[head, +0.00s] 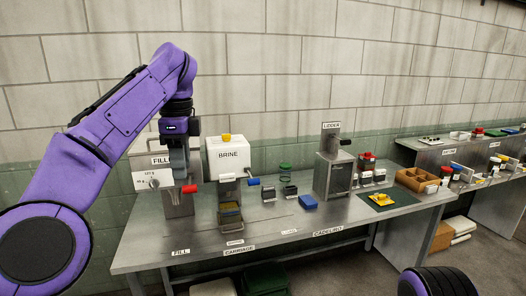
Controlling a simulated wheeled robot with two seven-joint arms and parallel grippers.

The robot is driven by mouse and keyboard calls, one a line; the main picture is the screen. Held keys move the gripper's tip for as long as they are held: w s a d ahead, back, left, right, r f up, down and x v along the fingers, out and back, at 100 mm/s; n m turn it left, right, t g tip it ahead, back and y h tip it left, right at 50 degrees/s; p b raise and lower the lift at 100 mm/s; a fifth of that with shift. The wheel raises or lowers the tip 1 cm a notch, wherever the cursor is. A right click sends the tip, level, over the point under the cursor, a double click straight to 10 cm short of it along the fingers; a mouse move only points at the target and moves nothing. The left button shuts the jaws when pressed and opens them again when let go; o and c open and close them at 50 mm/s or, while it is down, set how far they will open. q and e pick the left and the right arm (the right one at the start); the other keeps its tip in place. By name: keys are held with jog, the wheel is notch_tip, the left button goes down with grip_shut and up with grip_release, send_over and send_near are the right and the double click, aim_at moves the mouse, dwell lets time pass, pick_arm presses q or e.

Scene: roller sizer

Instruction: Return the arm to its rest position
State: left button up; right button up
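My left arm is purple and reaches in from the left, raised and bent at the top. Its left gripper (180,172) hangs down in front of the white FILL machine (154,180), partly covering it. I cannot tell whether its fingers are apart or together, or whether they touch the machine. A red-tipped handle (190,189) sticks out just below and right of the gripper. My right gripper is out of view; only a dark rounded part of my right arm shows at the bottom right.
The grey bench (290,238) carries the BRINE machine (229,158), the LIDDER press (332,172), a blue block (308,202), a yellow piece (381,199) on a dark mat and a brown divided box (417,179). A second bench stands at the right. The bench front is mostly clear.

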pick_arm(q)
jog(key=w+a+f+m+t+y+b, duration=0.1)
jog(key=w+a+f+m+t+y, duration=0.1)
jog(key=w+a+f+m+y, duration=0.35)
jog(key=w+a+f+m+t+y+b, duration=0.1)
jog(key=w+a+f+m+t+y, duration=0.1)
jog(key=f+m+y, duration=0.5)
notch_tip(320, 180, down, 24)
jog(key=d+m+t+h+b, duration=0.25)
jog(key=m+t, duration=0.55)
jog(key=m, duration=1.3)
jog(key=s+a+f+m+g+h+b, duration=0.1)
jog(key=s+f+m+g+h+b, duration=0.15)
jog(key=s+f+m, duration=0.6)
jog(key=s+a+f+m+g+h+b, duration=0.1)
jog(key=s+f+m+h+b, duration=0.2)
jog(key=s+f, duration=1.05)
jog(key=s+a+f+m+g+b, duration=0.1)
jog(key=s+a+f, duration=0.1)
jog(key=s+f, duration=0.2)
jog(key=s+a+f+m+g+h+b, duration=0.1)
jog(key=s+f, duration=0.3)
jog(key=s, duration=0.7)
jog(key=s+a+f+m+g+b, duration=0.1)
jog(key=s+a+f+g, duration=0.1)
jog(key=s, duration=0.5)
notch_tip(320, 180, down, 3)
jog(key=shift+s+a+r+m+g+b, duration=0.15)
jog(key=shift+s+a+m+g+b, duration=0.2)
jog(key=shift+g, duration=0.4)
